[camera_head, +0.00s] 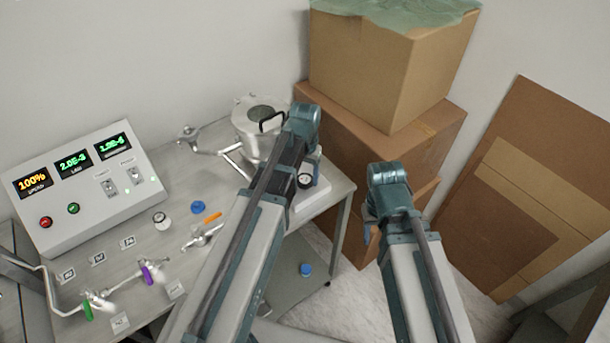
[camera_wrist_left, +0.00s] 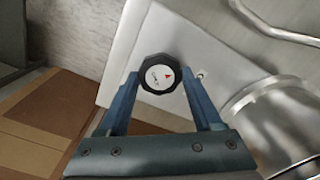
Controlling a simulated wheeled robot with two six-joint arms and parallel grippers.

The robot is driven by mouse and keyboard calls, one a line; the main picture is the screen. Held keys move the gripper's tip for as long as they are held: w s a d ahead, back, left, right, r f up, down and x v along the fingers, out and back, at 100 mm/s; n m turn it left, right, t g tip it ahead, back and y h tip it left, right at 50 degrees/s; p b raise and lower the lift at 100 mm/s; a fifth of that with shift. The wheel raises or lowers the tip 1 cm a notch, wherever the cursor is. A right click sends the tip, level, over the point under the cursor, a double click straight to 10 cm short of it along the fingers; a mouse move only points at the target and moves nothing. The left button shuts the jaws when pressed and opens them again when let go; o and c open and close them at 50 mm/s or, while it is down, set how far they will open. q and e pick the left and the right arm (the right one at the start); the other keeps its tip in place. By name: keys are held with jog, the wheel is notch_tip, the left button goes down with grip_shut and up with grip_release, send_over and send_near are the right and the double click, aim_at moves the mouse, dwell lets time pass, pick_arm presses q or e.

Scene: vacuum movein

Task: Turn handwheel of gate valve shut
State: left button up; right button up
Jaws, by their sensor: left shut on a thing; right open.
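The black handwheel (camera_wrist_left: 158,75) has a white face with a red pointer mark. In the left wrist view it sits between the two blue fingers of my left gripper (camera_wrist_left: 160,88), which is shut on its rim. In the head view the handwheel (camera_head: 305,180) shows at the bench's right end, above a white base plate (camera_head: 312,201). My left gripper (camera_head: 313,165) is partly hidden by its own wrist there. My right gripper (camera_head: 369,236) is empty and open, off the bench's right side. The valve body is mostly hidden.
A control box (camera_head: 84,190) with lit readouts sits left. The bench (camera_head: 190,180) holds small valves and a round gauge (camera_head: 161,220). Stacked cardboard boxes (camera_head: 370,70) stand behind, with flat cardboard (camera_head: 530,190) right.

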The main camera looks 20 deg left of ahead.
aim_at(305, 179)
pick_arm(q)
jog(key=m, duration=0.4)
jog(key=shift+m, duration=2.2)
jog(key=o, duration=1.4)
jog(key=shift+r, duration=0.1)
notch_tip(305, 179, up, 14)
jog(key=p, duration=1.3)
jog(key=shift+f+p, duration=0.2)
jog(key=shift+p, duration=0.2)
